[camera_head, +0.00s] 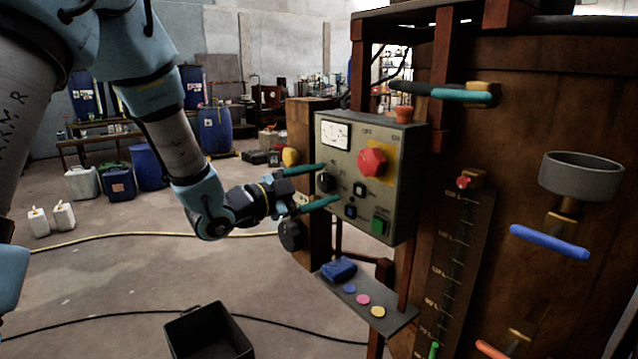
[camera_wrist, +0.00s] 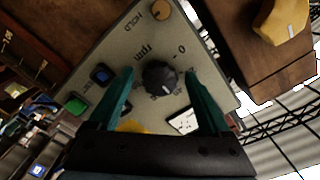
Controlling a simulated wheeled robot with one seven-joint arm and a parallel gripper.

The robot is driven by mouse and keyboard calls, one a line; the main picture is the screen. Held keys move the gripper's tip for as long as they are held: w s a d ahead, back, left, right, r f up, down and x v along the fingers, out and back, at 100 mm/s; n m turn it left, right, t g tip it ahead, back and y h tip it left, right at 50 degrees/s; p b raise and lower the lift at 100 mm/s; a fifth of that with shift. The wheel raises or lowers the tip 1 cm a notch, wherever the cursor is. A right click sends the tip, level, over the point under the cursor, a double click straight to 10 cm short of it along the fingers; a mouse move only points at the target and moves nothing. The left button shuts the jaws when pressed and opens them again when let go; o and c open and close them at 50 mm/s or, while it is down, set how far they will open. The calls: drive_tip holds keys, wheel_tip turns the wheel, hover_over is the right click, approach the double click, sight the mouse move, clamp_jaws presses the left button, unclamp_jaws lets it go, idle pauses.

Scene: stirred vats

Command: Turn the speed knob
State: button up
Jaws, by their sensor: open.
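The speed knob is a black round knob with a pale pointer line, and it shows in the wrist view (camera_wrist: 159,78) beside the "rpm" lettering and a dial scale. In the head view the knob (camera_head: 325,182) is on the left part of the grey control panel (camera_head: 399,222). My gripper (camera_head: 331,184) is open at the panel face, one teal finger above the knob and one below. In the wrist view my gripper (camera_wrist: 166,85) has its fingers on either side of the knob, with a visible gap at each side. Whether the fingertips touch the panel cannot be told.
The panel also bears a red rotary switch (camera_head: 372,161) on a yellow plate, a green button (camera_head: 380,222), small blue buttons and a meter (camera_head: 336,134). A small shelf (camera_head: 391,317) with coloured discs juts out below. A large wooden vat (camera_head: 530,110) stands at the right.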

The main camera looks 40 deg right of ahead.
clamp_jaws()
idle(0.6)
drive_tip(key=n+b, duration=0.1)
drive_tip(key=n, duration=0.3)
drive_tip(key=shift+n, duration=0.3)
drive_tip(key=shift+n+p, duration=0.55)
drive_tip(key=shift+n, duration=2.05)
